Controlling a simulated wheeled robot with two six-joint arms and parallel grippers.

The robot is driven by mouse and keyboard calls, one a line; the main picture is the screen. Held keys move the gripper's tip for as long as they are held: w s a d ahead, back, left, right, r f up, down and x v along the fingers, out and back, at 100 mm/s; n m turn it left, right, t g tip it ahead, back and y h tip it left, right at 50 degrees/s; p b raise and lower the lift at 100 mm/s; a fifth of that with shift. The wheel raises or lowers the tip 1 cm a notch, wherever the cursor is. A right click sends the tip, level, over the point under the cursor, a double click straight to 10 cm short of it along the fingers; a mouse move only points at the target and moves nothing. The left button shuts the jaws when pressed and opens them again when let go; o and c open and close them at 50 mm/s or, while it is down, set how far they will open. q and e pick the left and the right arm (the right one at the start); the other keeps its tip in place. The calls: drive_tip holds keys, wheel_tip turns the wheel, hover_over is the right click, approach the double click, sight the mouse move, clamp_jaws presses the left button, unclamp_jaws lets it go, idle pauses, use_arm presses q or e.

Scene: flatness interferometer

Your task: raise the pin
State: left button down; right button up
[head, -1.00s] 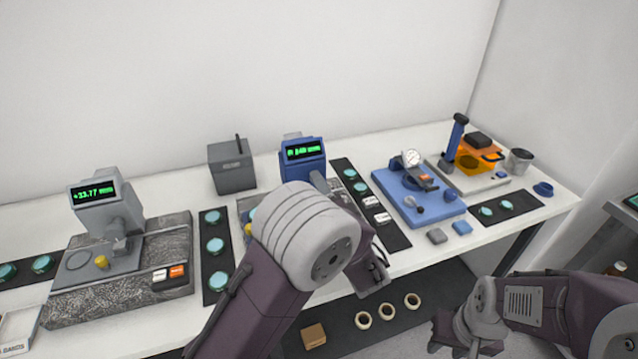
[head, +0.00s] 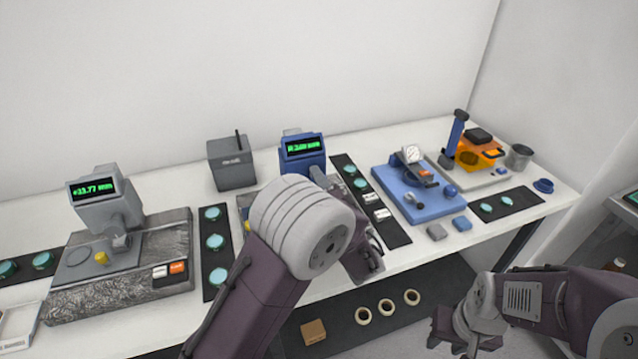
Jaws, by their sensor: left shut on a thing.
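The blue gauge head (head: 302,150) with its green-lit display stands at the middle back of the bench. Its lower part and any pin under it are hidden behind my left arm. My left gripper (head: 368,262) is beside the front of this gauge, partly covered by its own arm. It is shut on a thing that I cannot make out. My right gripper (head: 462,338) hangs in front of the bench at the lower right, away from the gauge. Its fingers are too unclear to tell open from shut.
A grey gauge (head: 93,197) on a granite base (head: 158,276) stands left, a grey box (head: 231,163) behind. Dark strips with teal discs (head: 215,242) flank the gauges. A blue dial stand (head: 437,207) and an orange fixture (head: 468,160) are right. Rings (head: 386,306) lie below the bench.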

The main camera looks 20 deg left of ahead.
use_arm(q)
drive_tip(key=m+b, duration=0.1)
drive_tip(key=m, duration=0.3)
drive_tip(key=shift+b, duration=0.3)
drive_tip(key=m, duration=0.2)
drive_tip(key=shift+m, duration=0.4)
drive_tip(key=m, duration=0.2)
drive_tip(key=shift+m, duration=0.4)
drive_tip(key=m+p, duration=0.1)
drive_tip(key=m, duration=0.3)
drive_tip(key=shift+r+m, duration=0.1)
drive_tip(key=shift+m, duration=0.2)
drive_tip(key=m+p, duration=0.3)
drive_tip(key=m, duration=0.2)
drive_tip(key=shift+m, duration=0.4)
drive_tip(key=c, duration=0.9)
unclamp_jaws()
